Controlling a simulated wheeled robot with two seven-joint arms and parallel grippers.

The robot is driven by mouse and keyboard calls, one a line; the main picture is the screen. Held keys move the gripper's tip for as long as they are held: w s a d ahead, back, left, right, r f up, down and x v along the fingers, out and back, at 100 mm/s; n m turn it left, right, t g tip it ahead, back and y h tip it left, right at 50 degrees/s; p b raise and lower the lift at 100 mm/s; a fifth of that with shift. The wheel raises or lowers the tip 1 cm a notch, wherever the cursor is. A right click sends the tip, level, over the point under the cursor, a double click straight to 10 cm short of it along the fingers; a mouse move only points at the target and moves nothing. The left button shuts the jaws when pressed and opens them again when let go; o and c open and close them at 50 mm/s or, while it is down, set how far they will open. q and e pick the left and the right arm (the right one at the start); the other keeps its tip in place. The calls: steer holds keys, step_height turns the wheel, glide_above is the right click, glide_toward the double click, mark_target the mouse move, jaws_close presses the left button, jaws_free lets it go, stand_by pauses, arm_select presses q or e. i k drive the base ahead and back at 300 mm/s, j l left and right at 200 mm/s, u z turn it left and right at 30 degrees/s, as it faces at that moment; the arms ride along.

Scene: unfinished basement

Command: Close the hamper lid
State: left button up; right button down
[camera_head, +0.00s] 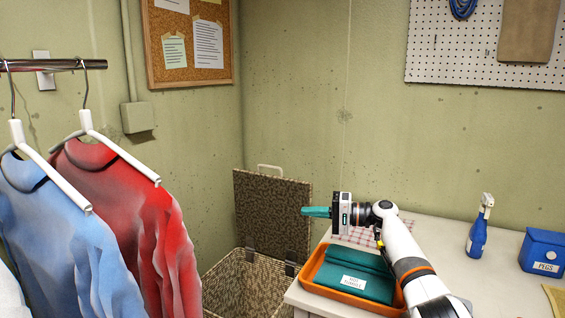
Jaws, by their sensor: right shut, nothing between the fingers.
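The woven brown hamper (232,278) stands on the floor in the lower middle, left of the white table. Its lid (262,208) is open and stands upright at the hamper's back, on dark hinges, with a pale handle (270,170) at its top. My right gripper (303,212) points left, with teal fingers shut and empty. Its fingertips overlap the lid's right edge in the picture; I cannot tell whether they touch it. The hamper's front is cut off by the frame. My left gripper is not in view.
A red shirt (128,215) and a blue shirt (62,240) hang from a rail at the left. The white table (440,236) holds an orange tray (312,278) with a teal folded cloth (352,266), a spray bottle (478,226) and a blue box (543,250).

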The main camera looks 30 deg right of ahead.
mark_target(270, 220)
steer(key=i+l, duration=1.2)
steer(key=l, duration=0.15)
